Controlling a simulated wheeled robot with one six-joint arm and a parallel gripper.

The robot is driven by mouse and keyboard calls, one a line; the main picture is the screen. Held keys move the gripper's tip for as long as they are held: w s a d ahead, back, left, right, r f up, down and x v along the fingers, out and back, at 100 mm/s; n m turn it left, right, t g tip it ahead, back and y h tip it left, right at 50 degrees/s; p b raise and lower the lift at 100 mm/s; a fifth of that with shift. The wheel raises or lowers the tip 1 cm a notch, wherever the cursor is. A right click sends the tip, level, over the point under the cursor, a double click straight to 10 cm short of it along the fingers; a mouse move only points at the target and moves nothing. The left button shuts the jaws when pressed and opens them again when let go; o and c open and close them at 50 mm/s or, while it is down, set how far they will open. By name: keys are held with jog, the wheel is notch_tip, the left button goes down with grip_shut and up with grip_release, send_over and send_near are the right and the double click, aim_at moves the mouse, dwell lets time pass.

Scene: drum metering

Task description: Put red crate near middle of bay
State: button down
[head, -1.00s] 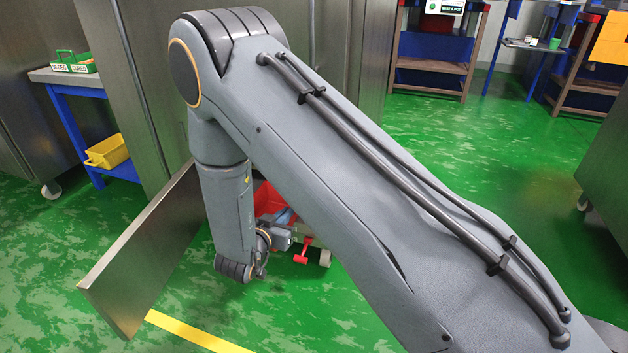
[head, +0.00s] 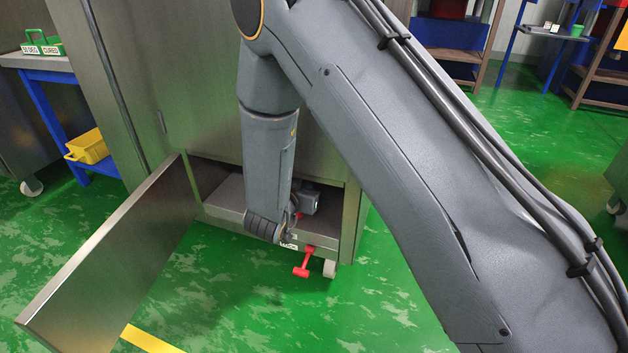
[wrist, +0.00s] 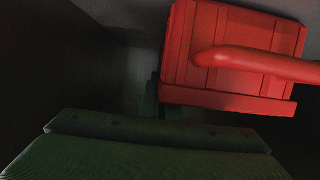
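The red crate (wrist: 240,55) shows large in the upper right of the wrist view, in a dark space, with its thick red handle (wrist: 260,64) across it. In the head view my forearm hides the crate. The bay (head: 226,194) is the low opening in the steel cabinet. My gripper (head: 298,216) is low at the right part of this opening, mostly hidden by my wrist. The handle does not look gripped. A broad dark green part (wrist: 150,150) fills the bottom of the wrist view; I cannot tell whether it is mine. The fingers are not clear.
The steel door (head: 115,260) stands open at the left of the bay. A red pedal (head: 303,264) and a pale caster (head: 329,268) are below its right side. A blue table (head: 60,115) with a yellow bin (head: 88,147) stands left. Green floor is free at front right.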

jog(key=shift+w+a+f+b, duration=0.25)
jog(key=shift+w+b, duration=0.05)
jog(key=shift+w, duration=0.05)
jog(key=shift+s+a+r, duration=0.1)
jog(key=shift+s+a, duration=0.1)
jog(key=shift+a, duration=0.05)
jog(key=shift+d, duration=0.4)
jog(key=c, duration=2)
grip_release()
